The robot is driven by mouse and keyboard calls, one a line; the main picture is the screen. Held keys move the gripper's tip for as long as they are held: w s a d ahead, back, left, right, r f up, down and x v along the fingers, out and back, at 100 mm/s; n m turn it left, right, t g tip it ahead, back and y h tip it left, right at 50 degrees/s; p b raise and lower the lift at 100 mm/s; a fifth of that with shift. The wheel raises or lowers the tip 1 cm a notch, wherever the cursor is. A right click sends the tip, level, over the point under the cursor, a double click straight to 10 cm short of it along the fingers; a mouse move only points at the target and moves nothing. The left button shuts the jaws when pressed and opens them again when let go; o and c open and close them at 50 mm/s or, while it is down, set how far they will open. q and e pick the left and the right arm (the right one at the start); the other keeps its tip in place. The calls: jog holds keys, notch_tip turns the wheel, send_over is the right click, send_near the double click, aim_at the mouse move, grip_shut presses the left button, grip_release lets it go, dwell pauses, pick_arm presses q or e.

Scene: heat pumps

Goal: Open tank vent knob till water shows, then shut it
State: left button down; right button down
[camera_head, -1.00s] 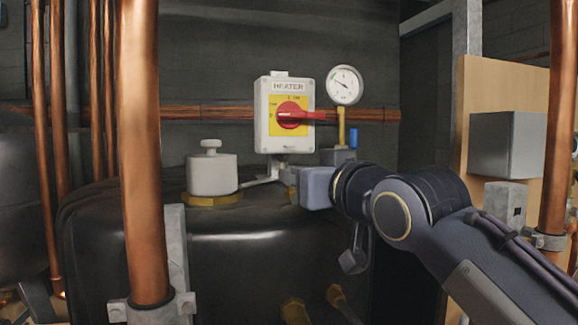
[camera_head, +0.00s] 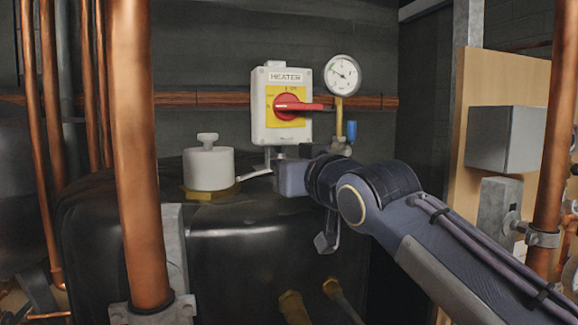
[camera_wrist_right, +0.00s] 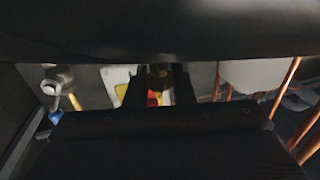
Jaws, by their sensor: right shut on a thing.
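A thin grey piece (camera_head: 256,174) shows left of the wrist, over the tank top. I cannot make out any water. My left gripper is not in view.
The white heater box (camera_head: 262,135) with its red switch (camera_head: 290,104) is behind the wrist. A gauge (camera_head: 342,75) and blue handle (camera_head: 351,131) stand to its right. A white capped cylinder (camera_head: 208,168) sits left. A thick copper pipe (camera_head: 137,180) stands in front.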

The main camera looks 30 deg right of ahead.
jog(key=shift+a+f+n+y+b, duration=0.1)
jog(key=shift+f+n+y+b, duration=0.1)
jog(key=shift+n+y+b, duration=1.1)
jog(key=n+g+y+b, duration=0.1)
jog(key=y+b, duration=0.2)
jog(key=shift+n+y, duration=0.3)
jog(key=shift+y, duration=0.1)
jog(key=shift+n+y, duration=0.4)
jog(key=shift+y, duration=0.2)
jog(key=shift+w+r+n+g+y, duration=0.1)
jog(key=shift+r+n+g+y, duration=0.05)
jog(key=shift+n+g+y, duration=0.8)
jog(key=shift+n+g+y+p, duration=0.4)
jog(key=shift+n+g+y, duration=0.7)
jog(key=shift+y, duration=0.75)
jog(key=shift+n, duration=0.25)
jog(key=c, duration=1.3)
grip_release()
